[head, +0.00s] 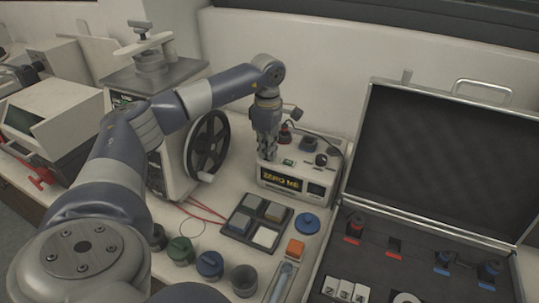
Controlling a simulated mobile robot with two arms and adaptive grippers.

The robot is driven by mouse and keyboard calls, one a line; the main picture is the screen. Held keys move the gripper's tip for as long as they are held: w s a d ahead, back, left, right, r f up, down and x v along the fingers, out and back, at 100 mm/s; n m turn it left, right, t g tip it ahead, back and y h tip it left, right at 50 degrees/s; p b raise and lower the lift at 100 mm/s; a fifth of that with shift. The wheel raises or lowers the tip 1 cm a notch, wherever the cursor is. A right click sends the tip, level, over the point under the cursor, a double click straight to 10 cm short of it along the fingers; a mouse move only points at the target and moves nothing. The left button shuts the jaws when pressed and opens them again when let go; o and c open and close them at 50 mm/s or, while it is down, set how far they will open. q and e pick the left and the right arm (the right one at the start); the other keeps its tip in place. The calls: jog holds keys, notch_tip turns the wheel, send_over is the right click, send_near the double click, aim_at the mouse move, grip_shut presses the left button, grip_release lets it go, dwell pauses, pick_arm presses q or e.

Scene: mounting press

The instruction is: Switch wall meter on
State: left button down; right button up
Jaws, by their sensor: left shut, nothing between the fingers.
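The meter (264,196), a pale box with a lit yellow display reading something like "ZERO ME" (281,178), stands on the bench against the back wall. A dark square part (316,189) is on its front, right of the display. Knobs and a small green part (289,162) are on its top. My left gripper (267,156) points down at the left end of the meter's top. It is shut and empty. I cannot tell whether its fingertips touch the meter. The gripper hides part of the meter's top. My right gripper is not in view.
A press with a black handwheel (208,146) stands left of the meter. A tray of square samples (236,236), a blue disc (307,223), an orange block (295,248) and several jars are in front. An open case (437,160) fills the right side.

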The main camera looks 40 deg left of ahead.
pick_arm(q)
jog(key=shift+r+p, duration=2.9)
jog(key=shift+r, duration=0.6)
